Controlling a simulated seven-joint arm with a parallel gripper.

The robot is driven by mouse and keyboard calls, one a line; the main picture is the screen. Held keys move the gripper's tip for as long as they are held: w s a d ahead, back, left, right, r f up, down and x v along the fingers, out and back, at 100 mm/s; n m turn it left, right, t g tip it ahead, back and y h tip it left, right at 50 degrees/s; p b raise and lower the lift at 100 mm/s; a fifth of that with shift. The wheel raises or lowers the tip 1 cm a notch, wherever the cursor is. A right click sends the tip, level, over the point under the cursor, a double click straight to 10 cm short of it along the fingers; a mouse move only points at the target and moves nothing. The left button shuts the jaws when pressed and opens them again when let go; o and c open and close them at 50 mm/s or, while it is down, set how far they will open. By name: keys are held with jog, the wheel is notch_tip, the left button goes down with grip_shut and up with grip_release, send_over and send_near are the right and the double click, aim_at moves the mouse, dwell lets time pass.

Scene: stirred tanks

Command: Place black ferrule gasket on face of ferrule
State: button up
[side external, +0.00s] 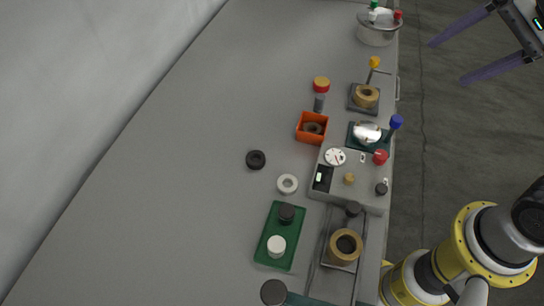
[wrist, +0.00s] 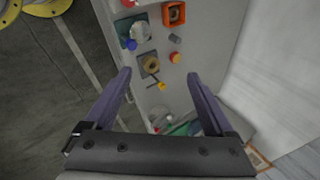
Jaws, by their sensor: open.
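A black ring (side external: 256,160), which looks like the gasket, lies flat on the grey bench left of the orange box. Two tan ring-shaped fittings look like ferrules: one (side external: 345,248) on a plate at the near right, one (side external: 367,96) on a dark plate farther back. I cannot tell which is meant. The farther one also shows in the wrist view (wrist: 151,64), between my fingers in the picture. My gripper (side external: 446,64) is open and empty, off the bench's right edge in the side view. Its two purple fingers show in the wrist view (wrist: 159,75). I do not make out the black ring there.
A white ring (side external: 287,184) lies near the black one. An orange box (side external: 312,128) holds a brown ring. A grey control box (side external: 350,182), green tray (side external: 280,237) and metal pot (side external: 378,30) line the right side. The bench's left is clear.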

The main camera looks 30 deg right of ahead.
jog(key=w+a+m+g+y, duration=0.1)
jog(key=w+a+m+y, duration=0.1)
jog(key=w+a+m, duration=0.55)
jog(key=g, duration=0.5)
send_over(259, 157)
jog(key=d, duration=0.3)
notch_tip(259, 157, down, 21)
jog(key=shift+s+a+r, duration=0.1)
jog(key=shift+r, duration=0.1)
jog(key=shift+y, duration=0.3)
jog(key=shift+x, duration=2.9)
grip_shut()
